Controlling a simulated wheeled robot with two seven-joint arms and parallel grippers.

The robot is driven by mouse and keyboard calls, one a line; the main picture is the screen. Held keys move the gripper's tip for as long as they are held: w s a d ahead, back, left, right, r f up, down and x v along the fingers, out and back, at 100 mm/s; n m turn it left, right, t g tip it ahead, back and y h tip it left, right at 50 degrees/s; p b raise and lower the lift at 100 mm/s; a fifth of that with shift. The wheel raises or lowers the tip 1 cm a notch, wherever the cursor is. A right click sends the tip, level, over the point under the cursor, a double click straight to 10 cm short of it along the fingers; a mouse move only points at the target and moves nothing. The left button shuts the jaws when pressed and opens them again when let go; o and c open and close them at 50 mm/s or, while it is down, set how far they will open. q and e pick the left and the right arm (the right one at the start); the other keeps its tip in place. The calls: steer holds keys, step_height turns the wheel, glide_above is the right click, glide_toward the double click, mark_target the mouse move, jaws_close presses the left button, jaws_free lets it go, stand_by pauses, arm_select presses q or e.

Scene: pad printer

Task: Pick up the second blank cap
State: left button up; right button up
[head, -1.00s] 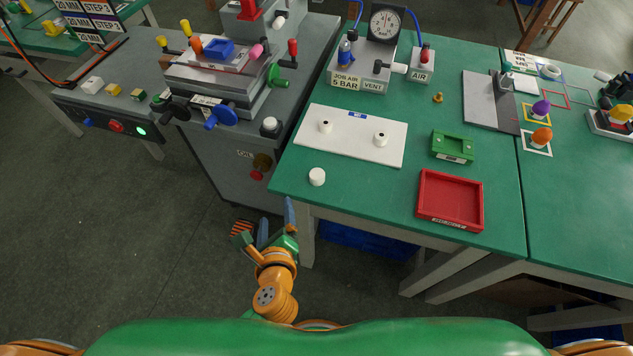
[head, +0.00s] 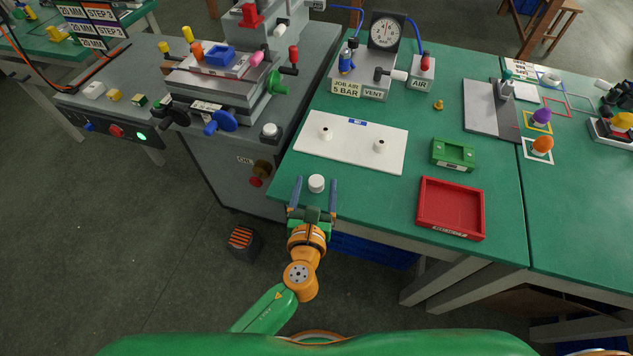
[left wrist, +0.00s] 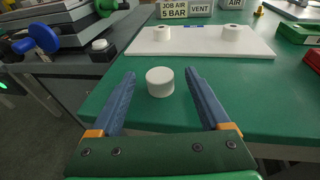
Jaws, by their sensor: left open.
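A white round cap (head: 316,183) sits alone on the green table near its front left edge. It also shows in the left wrist view (left wrist: 160,81), upright between and just beyond the blue fingers. My left gripper (head: 314,190) is open, with one finger on each side of the cap and not closed on it. In the left wrist view my left gripper (left wrist: 161,95) shows a clear gap between the cap and each finger. Two more white pieces with dark centres stand on the white board (head: 350,155), a left one (head: 327,133) and a right one (head: 379,146). My right gripper is not in view.
A red tray (head: 450,208) and a green fixture (head: 453,154) stand to the right. The gauge unit (head: 385,32) is behind the board. The grey printer machine (head: 225,85) borders the table on the left. Green tabletop is free around the cap.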

arm_select(q)
steer(key=shift+s, duration=0.1)
jaws_close()
